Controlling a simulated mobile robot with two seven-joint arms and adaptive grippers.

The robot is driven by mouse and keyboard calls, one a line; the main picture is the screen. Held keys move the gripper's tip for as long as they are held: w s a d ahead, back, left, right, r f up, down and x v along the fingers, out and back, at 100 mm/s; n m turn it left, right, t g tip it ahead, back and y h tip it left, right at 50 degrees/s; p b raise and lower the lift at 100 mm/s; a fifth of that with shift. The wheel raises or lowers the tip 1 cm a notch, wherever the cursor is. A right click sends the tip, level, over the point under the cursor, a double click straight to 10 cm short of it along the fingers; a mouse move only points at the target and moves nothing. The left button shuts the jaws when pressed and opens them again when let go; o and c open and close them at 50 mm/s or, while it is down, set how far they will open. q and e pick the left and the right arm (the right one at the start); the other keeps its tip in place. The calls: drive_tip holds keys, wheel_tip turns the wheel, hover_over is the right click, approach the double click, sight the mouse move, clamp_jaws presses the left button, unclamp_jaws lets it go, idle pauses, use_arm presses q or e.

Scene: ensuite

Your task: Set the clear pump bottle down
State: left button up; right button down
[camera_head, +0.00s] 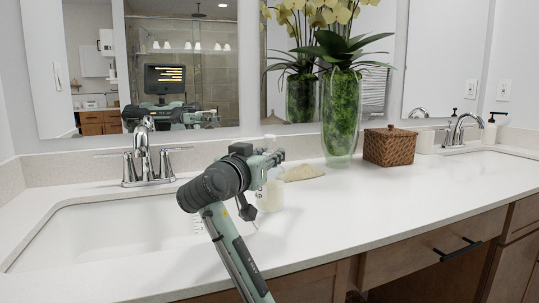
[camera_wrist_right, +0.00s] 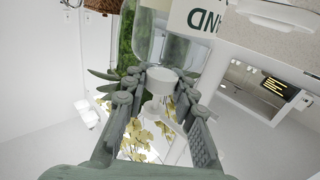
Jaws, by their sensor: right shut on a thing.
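The clear pump bottle (camera_head: 270,197) shows partly behind my right gripper in the head view, roughly upright at the right side of the near sink. My right gripper (camera_head: 268,160) is shut on its upper part. In the right wrist view, which is upside down, the clear bottle body (camera_wrist_right: 160,38) bears a label with dark letters. The fingers of my right gripper (camera_wrist_right: 160,88) close around its white collar and pump. The bottle's base looks at or close to the countertop (camera_head: 350,210); I cannot tell whether it touches. My left gripper is not in view.
A sink (camera_head: 110,235) with a chrome faucet (camera_head: 145,160) lies left of the bottle. A beige cloth (camera_head: 303,173), a tall green vase (camera_head: 341,120) and a wicker box (camera_head: 388,147) stand behind and to the right. The front right countertop is clear.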

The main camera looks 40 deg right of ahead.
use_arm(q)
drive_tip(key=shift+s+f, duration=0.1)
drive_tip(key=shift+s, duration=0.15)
use_arm(e)
drive_tip(key=c, duration=1.3)
unclamp_jaws()
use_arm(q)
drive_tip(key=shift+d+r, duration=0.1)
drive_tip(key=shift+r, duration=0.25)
use_arm(e)
drive_tip(key=shift+o, duration=0.4)
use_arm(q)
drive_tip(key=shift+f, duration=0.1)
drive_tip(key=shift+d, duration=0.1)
use_arm(e)
drive_tip(key=shift+r, duration=0.15)
drive_tip(key=v, duration=0.2)
drive_tip(key=shift+s+a, duration=0.2)
drive_tip(key=shift+a, duration=0.1)
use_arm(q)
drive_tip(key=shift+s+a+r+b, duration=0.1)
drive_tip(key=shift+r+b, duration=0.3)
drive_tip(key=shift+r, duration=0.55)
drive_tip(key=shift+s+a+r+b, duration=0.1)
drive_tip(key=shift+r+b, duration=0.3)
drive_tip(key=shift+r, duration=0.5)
use_arm(e)
drive_tip(key=v, duration=0.9)
drive_tip(key=shift+s, duration=0.2)
